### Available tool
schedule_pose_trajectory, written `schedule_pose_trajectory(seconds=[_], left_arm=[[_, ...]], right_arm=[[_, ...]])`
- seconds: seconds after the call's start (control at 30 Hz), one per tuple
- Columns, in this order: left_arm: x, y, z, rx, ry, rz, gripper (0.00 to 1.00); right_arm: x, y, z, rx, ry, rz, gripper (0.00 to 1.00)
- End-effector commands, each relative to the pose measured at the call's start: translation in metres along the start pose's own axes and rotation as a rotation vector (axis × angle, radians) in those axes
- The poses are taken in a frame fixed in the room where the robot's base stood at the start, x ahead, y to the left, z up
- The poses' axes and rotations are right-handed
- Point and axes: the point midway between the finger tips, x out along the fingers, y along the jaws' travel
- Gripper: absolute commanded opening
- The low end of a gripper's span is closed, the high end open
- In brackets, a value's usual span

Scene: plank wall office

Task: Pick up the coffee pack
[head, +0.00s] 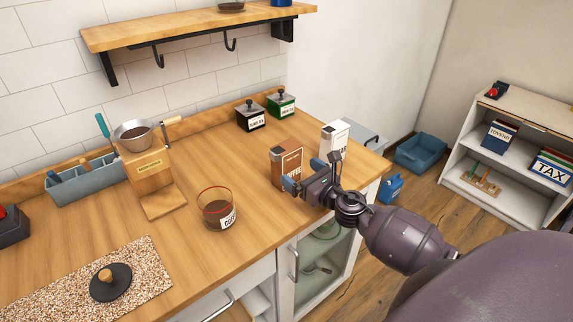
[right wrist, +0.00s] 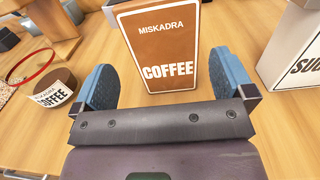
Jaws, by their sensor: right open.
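The coffee pack (head: 288,163) is a brown and white box standing upright on the wooden counter, near its right end. In the right wrist view the coffee pack (right wrist: 162,48) shows its brown face with "MISKADRA" and "COFFEE", just ahead of the fingers. My right gripper (head: 304,175) is at the front right of the pack. In the right wrist view my right gripper (right wrist: 166,80) is open, with one blue finger on each side of the pack's lower face. I cannot tell whether the fingers touch it. My left gripper is not in view.
A white sugar box (head: 333,140) stands close behind my right gripper; it also shows in the right wrist view (right wrist: 292,50). A glass jar of coffee (head: 218,209) stands left of the pack. Two small canisters (head: 266,111) are behind. Bare counter (head: 190,130) lies left.

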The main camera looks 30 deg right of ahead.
Motion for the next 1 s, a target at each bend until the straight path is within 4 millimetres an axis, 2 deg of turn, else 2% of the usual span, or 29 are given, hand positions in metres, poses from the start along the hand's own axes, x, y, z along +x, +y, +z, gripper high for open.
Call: schedule_pose_trajectory(seconds=[0.1, 0.33, 0.63, 0.77, 1.0], left_arm=[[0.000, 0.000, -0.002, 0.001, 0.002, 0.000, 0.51], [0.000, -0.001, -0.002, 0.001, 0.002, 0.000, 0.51], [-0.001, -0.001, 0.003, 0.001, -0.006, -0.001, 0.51], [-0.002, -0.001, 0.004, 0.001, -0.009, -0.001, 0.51], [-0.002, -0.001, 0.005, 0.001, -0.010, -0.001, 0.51]], right_arm=[[0.013, 0.000, 0.000, 0.002, 0.000, -0.001, 1.00], [0.026, -0.001, -0.002, 0.004, 0.000, -0.002, 1.00], [0.063, -0.004, -0.004, 0.005, 0.000, -0.002, 1.00], [0.070, -0.004, -0.004, 0.005, 0.001, -0.001, 1.00], [0.070, -0.004, -0.004, 0.004, 0.001, -0.001, 0.98]])
